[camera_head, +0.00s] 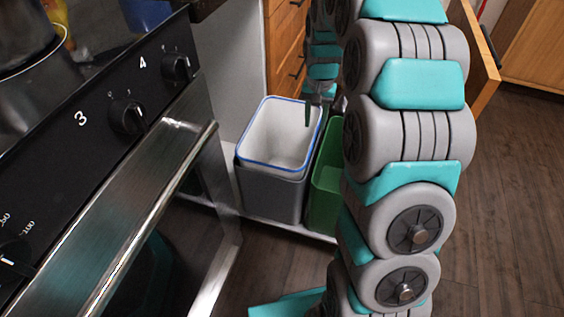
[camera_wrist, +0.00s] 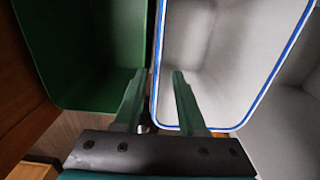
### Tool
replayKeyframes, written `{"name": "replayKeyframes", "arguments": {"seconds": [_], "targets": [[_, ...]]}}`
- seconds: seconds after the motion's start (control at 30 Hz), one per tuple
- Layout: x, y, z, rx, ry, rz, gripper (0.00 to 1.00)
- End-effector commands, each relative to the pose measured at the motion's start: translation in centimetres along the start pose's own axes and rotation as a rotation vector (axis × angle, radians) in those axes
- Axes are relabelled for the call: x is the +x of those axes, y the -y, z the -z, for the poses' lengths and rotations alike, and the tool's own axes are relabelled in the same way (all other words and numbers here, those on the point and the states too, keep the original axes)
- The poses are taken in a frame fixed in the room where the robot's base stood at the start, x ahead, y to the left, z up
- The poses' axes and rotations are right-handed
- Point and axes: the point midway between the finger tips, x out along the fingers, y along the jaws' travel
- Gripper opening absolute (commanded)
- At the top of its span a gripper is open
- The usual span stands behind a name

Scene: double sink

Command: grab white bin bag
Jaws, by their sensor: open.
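The white bin bag (camera_head: 278,132) with a blue rim lines a grey bin (camera_head: 268,194) beside the oven. In the wrist view the white bag (camera_wrist: 225,50) fills the right side, its blue rim running down the middle. My gripper (camera_wrist: 158,76) is open, with its fingers on either side of that near-vertical stretch of rim. The right finger is over the inside of the bag and the left finger is on the green bin's side. In the head view my gripper (camera_head: 315,112) is at the bag's right rim, partly hidden by my arm. I cannot tell whether the fingers touch the bag.
A green bin (camera_head: 327,182) stands right beside the grey bin and also shows in the wrist view (camera_wrist: 85,45). The oven (camera_head: 130,185) is on the left, with wooden drawers (camera_head: 286,45) behind. Bare floor (camera_head: 505,200) lies to the right.

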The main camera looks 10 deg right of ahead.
Motion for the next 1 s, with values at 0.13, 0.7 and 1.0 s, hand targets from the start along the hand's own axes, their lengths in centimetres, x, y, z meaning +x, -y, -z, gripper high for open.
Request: {"name": "replayKeyframes", "arguments": {"seconds": [0.13, 0.7, 1.0], "targets": [[1.6, -0.1, -0.1, -0.001, 0.004, -0.002, 0.4], [7.1, 0.0, 0.3, -0.003, 0.002, -0.001, 0.4], [7.0, 0.0, 0.3, -0.002, 0.001, 0.0, 0.23]]}}
